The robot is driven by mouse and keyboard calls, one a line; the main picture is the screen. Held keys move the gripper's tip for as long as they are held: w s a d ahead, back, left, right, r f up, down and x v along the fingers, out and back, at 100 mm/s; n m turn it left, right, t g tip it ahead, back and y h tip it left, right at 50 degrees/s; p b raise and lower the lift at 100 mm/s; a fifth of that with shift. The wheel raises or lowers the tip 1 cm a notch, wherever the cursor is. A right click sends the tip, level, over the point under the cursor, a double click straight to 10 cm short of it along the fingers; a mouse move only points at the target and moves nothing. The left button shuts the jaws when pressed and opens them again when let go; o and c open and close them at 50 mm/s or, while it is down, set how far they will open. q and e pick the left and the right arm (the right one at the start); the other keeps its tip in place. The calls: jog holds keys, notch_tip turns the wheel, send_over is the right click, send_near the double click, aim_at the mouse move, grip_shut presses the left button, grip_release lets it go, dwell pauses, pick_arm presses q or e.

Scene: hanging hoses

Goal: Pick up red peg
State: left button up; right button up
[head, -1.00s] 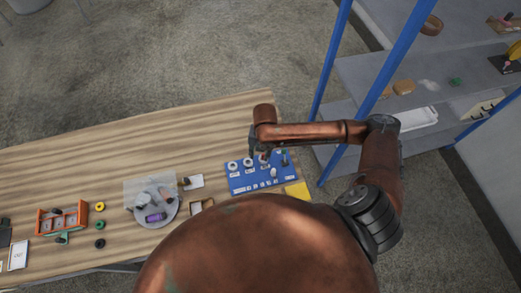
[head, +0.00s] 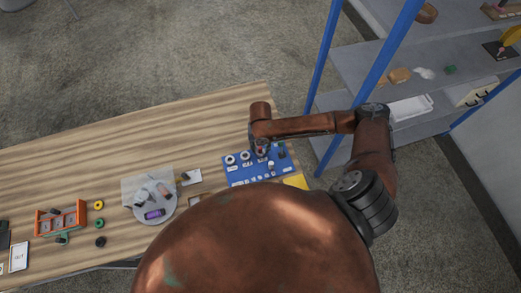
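The blue board (head: 240,177) lies on the table's right end, with several white ring-shaped and small upright parts on it. My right gripper (head: 260,150) points down over the back middle of this board, small and dark. Its fingers are too small and shaded to tell whether they are open or shut. A small reddish spot shows at its tip, but I cannot tell if it is the red peg or whether it is held. My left gripper is not in view.
A round grey tray (head: 168,211) with a purple item (head: 154,214) stands left of the board. An orange crate (head: 61,219) and several rings lie farther left. A blue-posted shelf (head: 350,73) stands at the right. The table's back left is clear.

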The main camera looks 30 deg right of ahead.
jog(key=shift+c, duration=0.3)
jog(key=c, duration=0.8)
jog(key=shift+c, duration=0.2)
jog(key=shift+r, duration=0.15)
